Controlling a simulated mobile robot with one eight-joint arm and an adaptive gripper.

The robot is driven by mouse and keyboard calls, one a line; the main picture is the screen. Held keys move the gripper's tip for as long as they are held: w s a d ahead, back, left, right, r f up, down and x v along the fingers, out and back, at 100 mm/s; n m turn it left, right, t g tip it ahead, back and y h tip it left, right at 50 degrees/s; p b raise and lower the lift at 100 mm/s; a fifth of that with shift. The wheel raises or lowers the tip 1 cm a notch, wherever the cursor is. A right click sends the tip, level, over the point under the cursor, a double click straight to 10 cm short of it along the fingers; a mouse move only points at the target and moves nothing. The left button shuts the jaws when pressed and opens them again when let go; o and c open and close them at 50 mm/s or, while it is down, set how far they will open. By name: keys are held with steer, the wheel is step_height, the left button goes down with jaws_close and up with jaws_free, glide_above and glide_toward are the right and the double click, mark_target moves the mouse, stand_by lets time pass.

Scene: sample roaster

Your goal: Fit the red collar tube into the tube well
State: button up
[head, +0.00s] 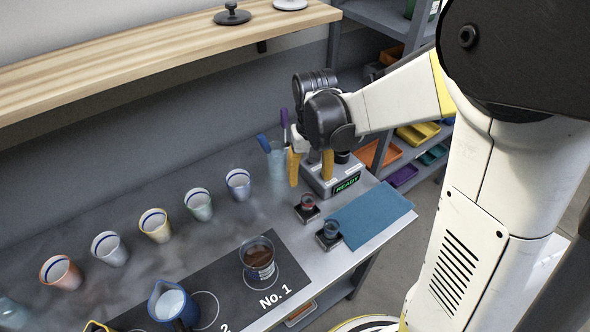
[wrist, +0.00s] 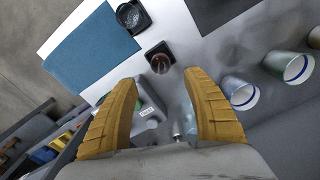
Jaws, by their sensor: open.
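The red collar tube (head: 308,201) stands in a small black square holder on the bench; it also shows in the wrist view (wrist: 160,62), just beyond my fingertips. My gripper (head: 310,180) has yellow fingers, spread wide and empty, above the bench behind the tube. In the wrist view my gripper (wrist: 162,78) has a clear gap between its tips. A grey device (head: 318,181) with a green READY display stands beside the fingers, partly hidden by them. A dark round part shows on its top; I cannot tell whether this is the tube well.
A second tube (head: 331,228) stands in another black holder near the blue mat (head: 370,213). A clear cup (head: 276,164) with tall tools stands left of my fingers. Several cups line the bench. A beaker of brown contents (head: 257,262) and a blue jug (head: 172,304) stand on the dark mat.

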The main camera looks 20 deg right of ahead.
steer(key=b, duration=0.2)
glide_toward(308, 200)
steer(key=s+f, duration=0.2)
steer(key=f+b, duration=0.1)
steer(key=f, duration=0.3)
steer(key=f+b, duration=0.1)
steer(key=shift+w+a+f+b, duration=0.25)
steer(key=shift+a+f+b, duration=0.05)
steer(key=shift+f+b, duration=0.1)
steer(key=shift+r, duration=0.1)
steer(key=c, duration=1.3)
